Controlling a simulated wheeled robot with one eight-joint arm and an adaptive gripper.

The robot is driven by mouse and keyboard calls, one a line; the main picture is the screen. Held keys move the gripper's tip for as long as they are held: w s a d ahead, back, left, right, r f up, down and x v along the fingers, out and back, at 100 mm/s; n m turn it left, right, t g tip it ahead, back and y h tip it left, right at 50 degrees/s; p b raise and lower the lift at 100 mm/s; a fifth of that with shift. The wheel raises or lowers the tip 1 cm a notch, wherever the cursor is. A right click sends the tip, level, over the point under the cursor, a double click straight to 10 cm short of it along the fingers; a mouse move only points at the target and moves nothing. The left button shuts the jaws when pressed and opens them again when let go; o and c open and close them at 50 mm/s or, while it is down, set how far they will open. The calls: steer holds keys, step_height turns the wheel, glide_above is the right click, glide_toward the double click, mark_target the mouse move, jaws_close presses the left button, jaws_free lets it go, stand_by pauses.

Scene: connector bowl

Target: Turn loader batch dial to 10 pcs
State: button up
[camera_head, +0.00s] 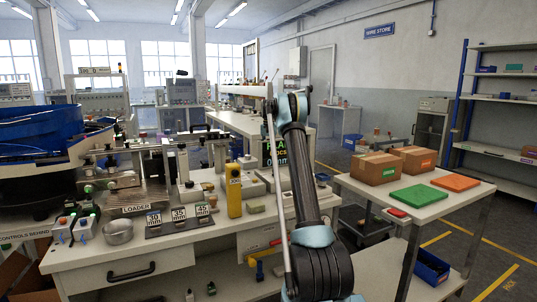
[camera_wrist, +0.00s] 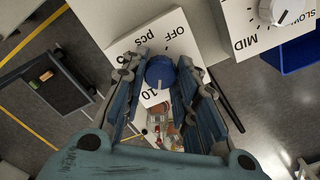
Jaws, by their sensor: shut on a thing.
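The blue batch dial (camera_wrist: 160,72) is a round knob on a white panel (camera_wrist: 178,36) in the wrist view. The fingers cover parts of the panel to the left and right, so other marks may be hidden. I cannot tell which mark the knob points to. In the head view my arm reaches up and hides my gripper and the dial.
A white knob (camera_wrist: 278,10) with "MID" and "SLOW" marks sits at the upper right in the wrist view. In the head view, a yellow post (camera_head: 234,190) and a metal bowl (camera_head: 118,231) stand on the bench. A side table (camera_head: 400,213) with boxes stands at right.

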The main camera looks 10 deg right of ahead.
steer(key=shift+w+m, duration=0.1)
steer(key=shift+m, duration=1)
steer(key=o, duration=1.1)
steer(key=shift+c, duration=0.2)
step_height(320, 180, up, 12)
steer(key=shift+f, duration=0.1)
